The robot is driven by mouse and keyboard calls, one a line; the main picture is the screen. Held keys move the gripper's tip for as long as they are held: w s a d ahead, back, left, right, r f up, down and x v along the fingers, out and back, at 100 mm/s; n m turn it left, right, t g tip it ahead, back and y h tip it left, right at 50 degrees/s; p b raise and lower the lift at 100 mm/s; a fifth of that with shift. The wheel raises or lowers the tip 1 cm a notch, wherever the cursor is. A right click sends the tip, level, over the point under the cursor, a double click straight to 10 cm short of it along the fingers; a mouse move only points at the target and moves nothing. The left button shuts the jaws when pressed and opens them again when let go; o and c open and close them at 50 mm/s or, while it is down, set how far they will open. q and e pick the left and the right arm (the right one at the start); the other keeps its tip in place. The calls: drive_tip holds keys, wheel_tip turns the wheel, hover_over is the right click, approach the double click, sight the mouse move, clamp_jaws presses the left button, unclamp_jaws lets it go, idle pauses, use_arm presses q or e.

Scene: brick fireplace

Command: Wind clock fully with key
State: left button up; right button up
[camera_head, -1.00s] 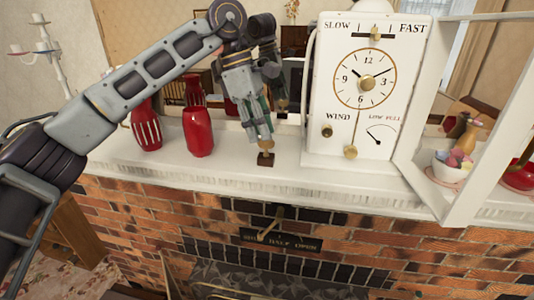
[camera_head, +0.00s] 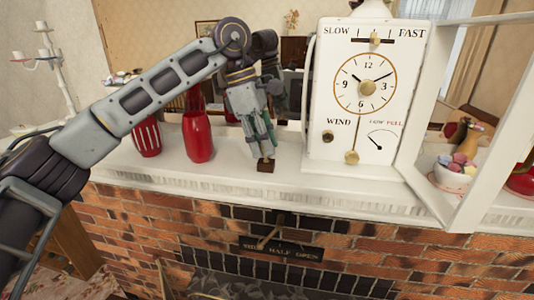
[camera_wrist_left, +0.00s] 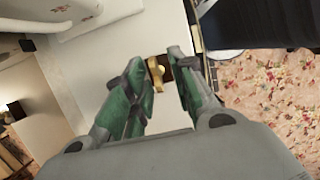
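The white clock (camera_head: 342,100) stands upright on the mantel, with a round gold-rimmed dial, a WIND hole (camera_head: 328,136) at lower left and a LOW/FULL gauge (camera_head: 380,138) at lower right. Its glazed door (camera_head: 408,135) stands open to the right. A brass key (camera_wrist_left: 156,73) is on a small dark block (camera_head: 266,166) on the mantel, left of the clock. My left gripper (camera_head: 262,148) points down just over the block. In the left wrist view its green-padded fingers are apart, with the key between their tips and no clear grip. My right gripper is out of view.
Two red vases (camera_head: 198,137) (camera_head: 147,137) stand left of my gripper, partly behind my arm. A bowl of colored balls (camera_head: 452,175) is behind the open door. The mantel's front edge (camera_head: 200,180) lies close below the block.

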use_arm(q)
drive_tip(key=shift+w, duration=0.1)
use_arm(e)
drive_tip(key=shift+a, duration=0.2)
use_arm(q)
drive_tip(key=shift+w, duration=0.1)
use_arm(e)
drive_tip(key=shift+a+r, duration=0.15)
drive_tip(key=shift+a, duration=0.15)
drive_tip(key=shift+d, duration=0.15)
use_arm(q)
clamp_jaws()
drive_tip(key=shift+r+p, duration=0.2)
drive_tip(key=shift+p, duration=0.1)
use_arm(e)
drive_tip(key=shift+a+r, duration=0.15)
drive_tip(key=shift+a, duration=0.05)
